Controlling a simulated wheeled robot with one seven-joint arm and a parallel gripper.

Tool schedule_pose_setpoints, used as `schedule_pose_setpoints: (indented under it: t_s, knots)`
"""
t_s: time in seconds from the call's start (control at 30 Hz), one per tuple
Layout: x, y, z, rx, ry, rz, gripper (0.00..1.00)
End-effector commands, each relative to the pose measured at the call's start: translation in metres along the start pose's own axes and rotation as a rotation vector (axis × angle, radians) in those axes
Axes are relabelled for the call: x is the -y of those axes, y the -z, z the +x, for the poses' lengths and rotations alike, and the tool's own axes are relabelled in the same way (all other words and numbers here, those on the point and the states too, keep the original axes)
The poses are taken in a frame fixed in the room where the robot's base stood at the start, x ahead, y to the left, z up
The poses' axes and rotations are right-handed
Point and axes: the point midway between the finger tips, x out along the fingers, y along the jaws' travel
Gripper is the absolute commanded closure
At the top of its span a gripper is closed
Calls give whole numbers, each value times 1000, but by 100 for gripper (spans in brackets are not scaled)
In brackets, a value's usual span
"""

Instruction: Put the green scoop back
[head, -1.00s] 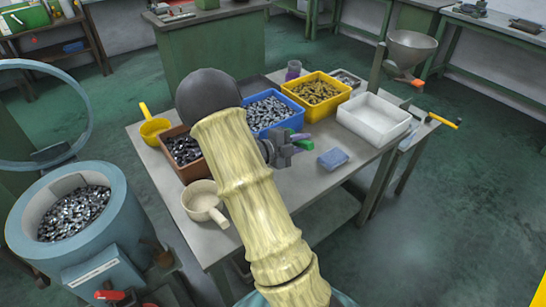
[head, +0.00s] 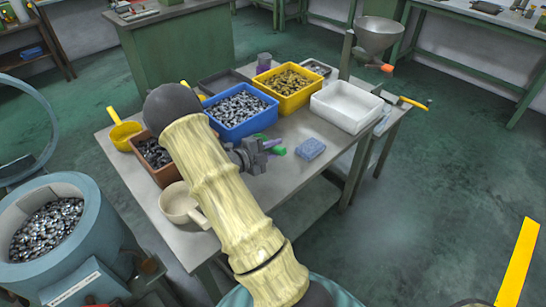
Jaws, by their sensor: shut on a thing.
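The green scoop (head: 277,150) is mostly hidden at my gripper; only small green parts show beside the fingers. My gripper (head: 268,146) is shut on it, over the table in front of the blue bin (head: 213,123). A purple part shows at the fingertips; I cannot tell what it belongs to. The scoop's height above the table is unclear. My arm covers part of the table's left side.
The table (head: 290,187) also bears a yellow scoop (head: 122,134), a cream scoop (head: 178,203), a brown bin (head: 153,152), a yellow bin (head: 284,98), a white tray (head: 345,110) and a blue block (head: 311,149). A funnel (head: 377,34) stands behind.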

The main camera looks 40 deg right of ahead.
Motion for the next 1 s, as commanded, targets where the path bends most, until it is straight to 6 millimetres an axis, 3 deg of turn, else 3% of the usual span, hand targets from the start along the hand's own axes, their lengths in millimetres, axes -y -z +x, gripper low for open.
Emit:
schedule_pose_setpoints:
  t_s: [0.3, 0.6, 0.97, 1.0]
  knots:
    - [-2, -1, 0, 0, 0, 1, 100]
    - [-34, -14, 6, 1, 1, 0, 100]
    - [-37, -16, 6, 2, 1, 2, 100]
    - [-37, -16, 6, 3, 1, 1, 77]
